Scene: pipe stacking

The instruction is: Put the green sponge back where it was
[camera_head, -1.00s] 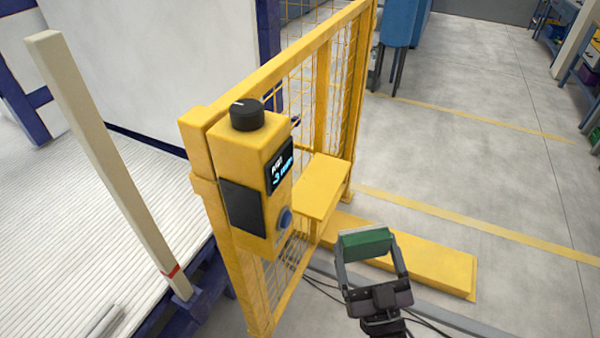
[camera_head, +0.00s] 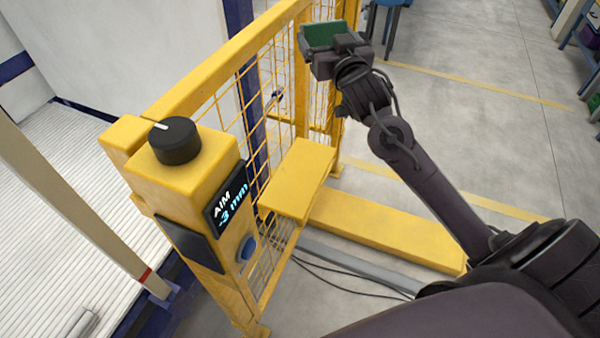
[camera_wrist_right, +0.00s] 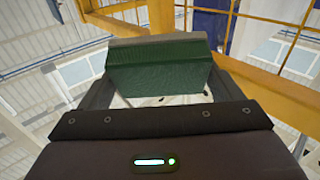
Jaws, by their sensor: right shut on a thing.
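The green sponge (camera_head: 323,34) is held up high by my right gripper (camera_head: 322,40), near the far part of the yellow mesh fence. In the right wrist view the sponge (camera_wrist_right: 160,72), with a grey layer along its upper edge, sits between the two fingers of my right gripper (camera_wrist_right: 155,80). The gripper is shut on it. A yellow shelf (camera_head: 298,180) on the fence is empty and lies below and nearer than the sponge. My left gripper is not in view.
The yellow fence (camera_head: 215,62) carries a control box (camera_head: 185,185) with a black knob (camera_head: 175,141) and a display reading "AIM -3 mm". A pale post (camera_head: 75,205) stands at left. A yellow floor beam (camera_head: 385,232) and cables (camera_head: 340,268) lie below.

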